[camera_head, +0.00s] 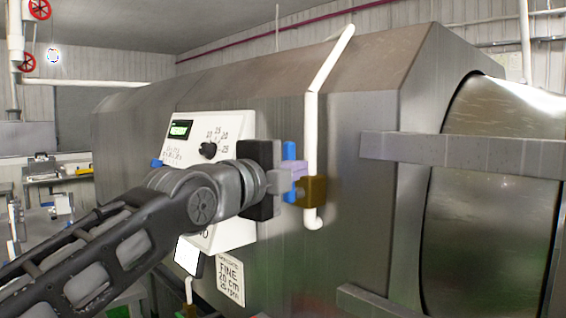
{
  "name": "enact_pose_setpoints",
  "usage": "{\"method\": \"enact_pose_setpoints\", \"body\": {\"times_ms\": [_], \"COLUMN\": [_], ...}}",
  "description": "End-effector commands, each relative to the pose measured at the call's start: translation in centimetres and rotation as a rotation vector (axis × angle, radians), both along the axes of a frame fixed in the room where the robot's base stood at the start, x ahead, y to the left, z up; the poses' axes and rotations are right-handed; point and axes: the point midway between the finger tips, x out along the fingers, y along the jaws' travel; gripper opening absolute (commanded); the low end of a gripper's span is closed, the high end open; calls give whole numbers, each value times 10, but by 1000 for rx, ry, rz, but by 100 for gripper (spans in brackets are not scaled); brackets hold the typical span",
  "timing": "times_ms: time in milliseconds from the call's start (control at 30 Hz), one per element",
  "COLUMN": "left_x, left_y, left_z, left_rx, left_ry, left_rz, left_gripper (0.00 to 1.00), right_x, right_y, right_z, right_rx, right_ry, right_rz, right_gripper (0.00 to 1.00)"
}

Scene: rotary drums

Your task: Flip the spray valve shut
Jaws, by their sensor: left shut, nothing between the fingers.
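The spray valve is a brown-gold block (314,188) on a white pipe (312,130) that runs down the side of the grey drum housing. A blue handle (289,150) shows upright just left of the pipe, partly hidden by my gripper. My left gripper (297,172) is shut, with its fingertips right at the blue handle and the valve block. I cannot tell whether they touch the handle. My right gripper is not in view.
A white control panel (205,135) with a green display and a black knob is behind my left arm. A sign reading FINE (231,280) hangs below. A metal drum (490,230) with flat bars is at the right. Red wheel valves (40,9) are far left.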

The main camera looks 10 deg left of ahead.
Motion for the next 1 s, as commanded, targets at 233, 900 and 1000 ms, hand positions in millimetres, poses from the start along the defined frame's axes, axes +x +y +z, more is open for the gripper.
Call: {"method": "enact_pose_setpoints", "body": {"times_ms": [233,900,1000], "left_x": [45,62,62], "left_y": [-8,20,19], "left_z": [1,0,1], "left_rx": [-2,0,0], "left_ry": [2,-1,-1], "left_rz": [3,0,0], "left_gripper": [0,0,0], "right_x": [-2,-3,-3], "right_y": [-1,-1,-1], "right_z": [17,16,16], "right_rx": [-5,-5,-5], "right_ry": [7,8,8], "right_rz": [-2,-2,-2], "right_gripper": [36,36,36]}}
